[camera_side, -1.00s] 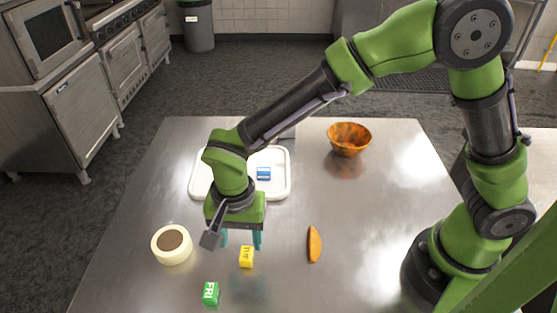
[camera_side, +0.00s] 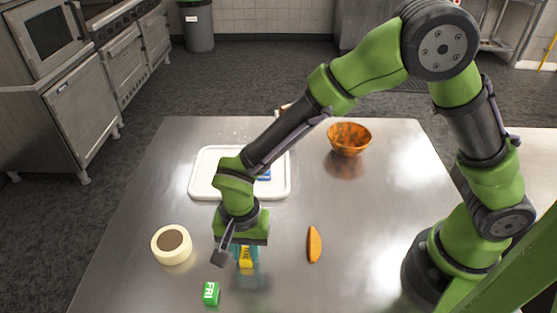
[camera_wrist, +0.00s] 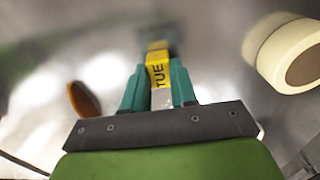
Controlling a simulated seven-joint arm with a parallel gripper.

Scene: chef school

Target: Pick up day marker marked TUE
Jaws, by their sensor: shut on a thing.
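The day marker marked TUE is a small yellow block (camera_side: 246,259) on the steel table in the side view. In the wrist view the TUE marker (camera_wrist: 158,71) sits between the two teal fingers, with its black letters readable. My gripper (camera_side: 246,254) is down at the table and shut on the marker, one finger on each side; its tips in the wrist view (camera_wrist: 158,88) flank the block. The upper part of the marker is partly hidden by the gripper in the side view.
A green FRI marker (camera_side: 211,293) lies just in front. A roll of tape (camera_side: 172,245) is to the left and an orange wedge-shaped piece (camera_side: 314,244) to the right. Behind are a white tray (camera_side: 205,185) with a blue item (camera_side: 264,175) and a brown bowl (camera_side: 348,139).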

